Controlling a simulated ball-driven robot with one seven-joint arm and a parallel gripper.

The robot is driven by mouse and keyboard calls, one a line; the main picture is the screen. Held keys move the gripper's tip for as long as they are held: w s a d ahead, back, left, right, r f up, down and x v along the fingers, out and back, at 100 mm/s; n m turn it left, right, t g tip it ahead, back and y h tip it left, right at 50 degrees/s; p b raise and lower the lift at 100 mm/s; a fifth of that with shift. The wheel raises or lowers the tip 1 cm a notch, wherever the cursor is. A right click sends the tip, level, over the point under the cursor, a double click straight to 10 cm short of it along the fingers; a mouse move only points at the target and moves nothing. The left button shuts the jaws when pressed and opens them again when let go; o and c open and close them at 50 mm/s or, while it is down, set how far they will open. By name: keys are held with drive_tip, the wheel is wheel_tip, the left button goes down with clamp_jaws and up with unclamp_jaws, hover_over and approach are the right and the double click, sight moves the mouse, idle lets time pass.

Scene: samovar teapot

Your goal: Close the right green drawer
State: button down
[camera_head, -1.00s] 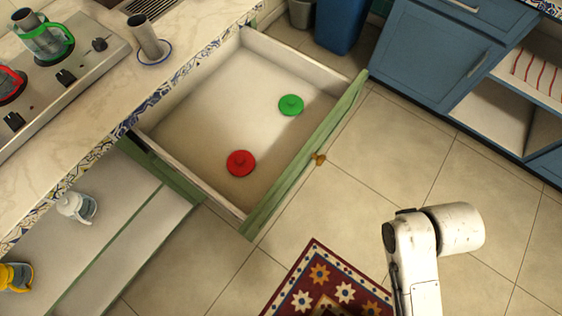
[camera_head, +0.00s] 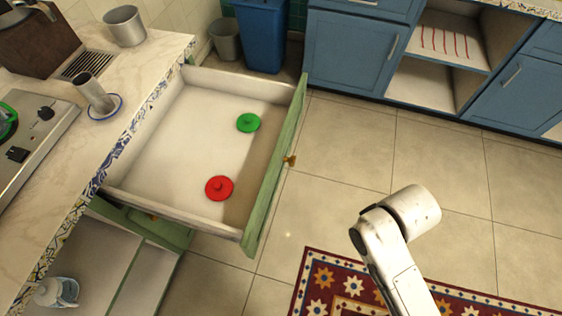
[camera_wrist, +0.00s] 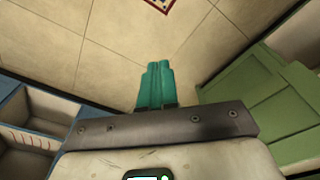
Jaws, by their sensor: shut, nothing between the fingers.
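The green drawer (camera_head: 270,175) is pulled well out from under the marble counter in the head view. Its green front has a small brass knob (camera_head: 290,160). A green lid (camera_head: 248,122) and a red lid (camera_head: 219,188) lie apart on its pale floor. My gripper (camera_wrist: 156,68) shows in the wrist view as two teal fingers, shut together and empty above the tiled floor. Green panels (camera_wrist: 275,110) stand to the right of the fingers, apart from them; I cannot tell which part of the furniture they are. The fingers are not visible in the head view.
Blue cabinets (camera_head: 350,48) with open shelves line the back. A blue bin (camera_head: 262,35) and a grey bucket (camera_head: 226,40) stand behind the drawer. A patterned rug (camera_head: 325,280) lies in front. The tiled floor (camera_head: 360,150) right of the drawer is clear.

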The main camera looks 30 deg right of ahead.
drive_tip(key=w+a+r+m+t+y+p, duration=0.1)
drive_tip(key=w+m+y+p, duration=0.1)
drive_tip(key=w+p, duration=0.3)
drive_tip(key=w+r+m+t+y+p, duration=0.2)
drive_tip(key=w+m, duration=0.1)
drive_tip(key=w, duration=0.4)
drive_tip(key=m+t+y+p, duration=0.3)
drive_tip(key=m, duration=0.1)
approach(279, 169)
drive_tip(key=x, duration=0.5)
drive_tip(key=shift+w+a, duration=0.25)
drive_tip(key=shift+a, duration=0.05)
